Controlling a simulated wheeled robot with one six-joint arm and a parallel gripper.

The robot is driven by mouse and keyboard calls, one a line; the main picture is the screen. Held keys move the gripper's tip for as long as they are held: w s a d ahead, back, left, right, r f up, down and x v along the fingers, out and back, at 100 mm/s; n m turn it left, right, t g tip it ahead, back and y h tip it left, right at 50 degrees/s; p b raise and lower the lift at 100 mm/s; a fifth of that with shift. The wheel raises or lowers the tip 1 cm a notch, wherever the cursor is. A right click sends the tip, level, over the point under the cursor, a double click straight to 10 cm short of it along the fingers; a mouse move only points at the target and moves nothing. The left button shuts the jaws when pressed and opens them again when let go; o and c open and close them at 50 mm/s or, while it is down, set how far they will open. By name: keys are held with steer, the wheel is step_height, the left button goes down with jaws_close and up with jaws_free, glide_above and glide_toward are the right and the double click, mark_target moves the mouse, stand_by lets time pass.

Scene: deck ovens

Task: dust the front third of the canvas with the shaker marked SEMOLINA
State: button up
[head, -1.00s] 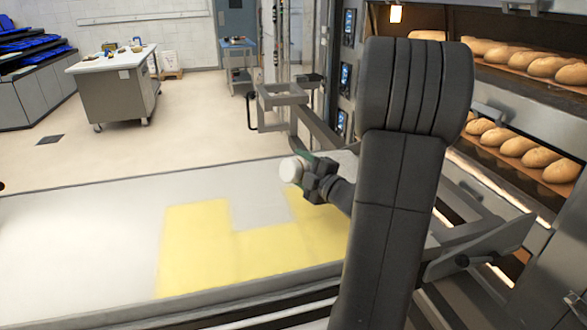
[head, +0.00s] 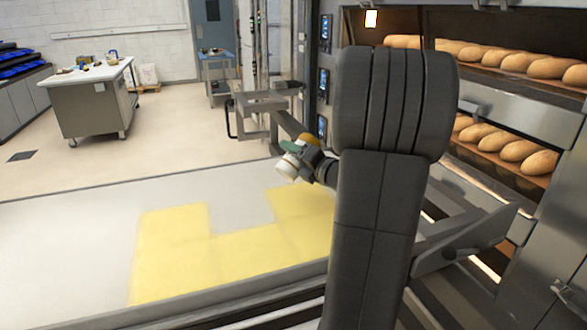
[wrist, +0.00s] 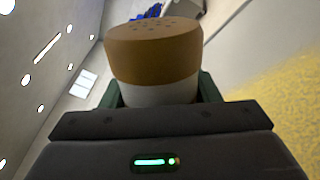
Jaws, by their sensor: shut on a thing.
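The shaker (head: 288,165) has a white body and an orange-brown cap; the cap (wrist: 153,50) shows its holes in the wrist view. My gripper (head: 300,153) is shut around the shaker and holds it above the canvas. The shaker is tilted, with its white end low and left and its cap up and right in the head view. No marking can be read on it. The pale canvas (head: 60,240) lies in front of me. Yellow patches (head: 170,245) cover a left block, a strip along the near edge and a right block; a pale gap lies between the blocks.
Deck ovens with loaves (head: 520,150) stand at the right. A metal side rail (head: 455,245) runs by the canvas's right end. A grey worktable (head: 92,100) and a blue cart (head: 217,70) stand behind on open floor. My arm hides part of the canvas's right side.

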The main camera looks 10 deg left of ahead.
mark_target(305, 139)
steer(key=w+r+n+b, duration=0.1)
steer(key=n, duration=0.2)
steer(key=w+d+r+n+b, duration=0.1)
steer(key=n+b, duration=0.1)
steer(key=n, duration=0.1)
steer(key=w+d+r+n+b, duration=0.1)
steer(key=n, duration=0.2)
steer(key=shift+w+r+b, duration=0.1)
steer(key=shift+r+b, duration=0.1)
steer(key=shift+b, duration=0.1)
steer(key=shift+w+d+r+n+b, duration=0.15)
steer(key=shift+w+r+n+b, duration=0.15)
steer(key=shift+n, duration=0.25)
steer(key=shift+w+d+r+n+b, duration=0.15)
steer(key=shift+r+n, duration=0.2)
steer(key=shift+n, duration=0.2)
